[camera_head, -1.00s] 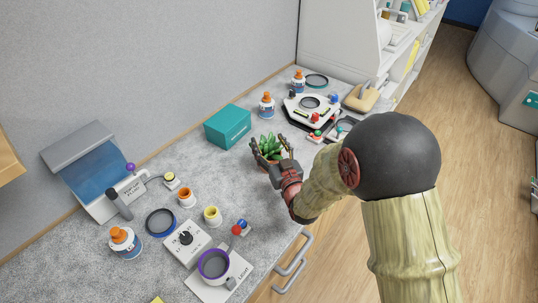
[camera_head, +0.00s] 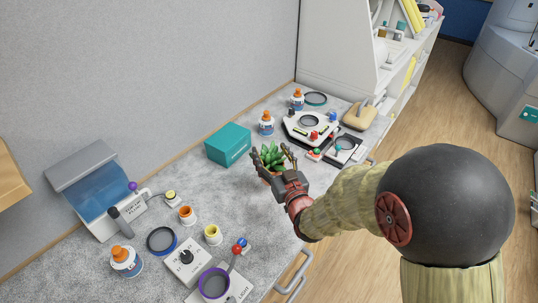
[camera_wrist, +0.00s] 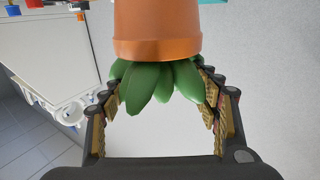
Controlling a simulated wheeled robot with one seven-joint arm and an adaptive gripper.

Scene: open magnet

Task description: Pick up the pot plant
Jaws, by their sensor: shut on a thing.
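The pot plant (camera_head: 271,158) has thick green leaves and a terracotta pot. It is at the end of my arm, in front of the teal box. My gripper (camera_head: 273,152) is shut on it, one finger on each side. In the wrist view the orange-brown pot (camera_wrist: 158,30) appears upside down at the top, with the leaves (camera_wrist: 158,82) between the fingers of my gripper (camera_wrist: 158,74). Fingers hide parts of the plant in the head view. I cannot tell exactly how far the pot is from the worktop.
The teal box (camera_head: 228,144) stands behind the plant. Orange-capped bottles (camera_head: 266,124) and a white device (camera_head: 311,127) stand further back. A yellow cup (camera_head: 212,234), a dial box (camera_head: 186,257) and a purple-ringed device (camera_head: 214,282) are nearer. The grey worktop (camera_head: 245,205) has clear room before the plant.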

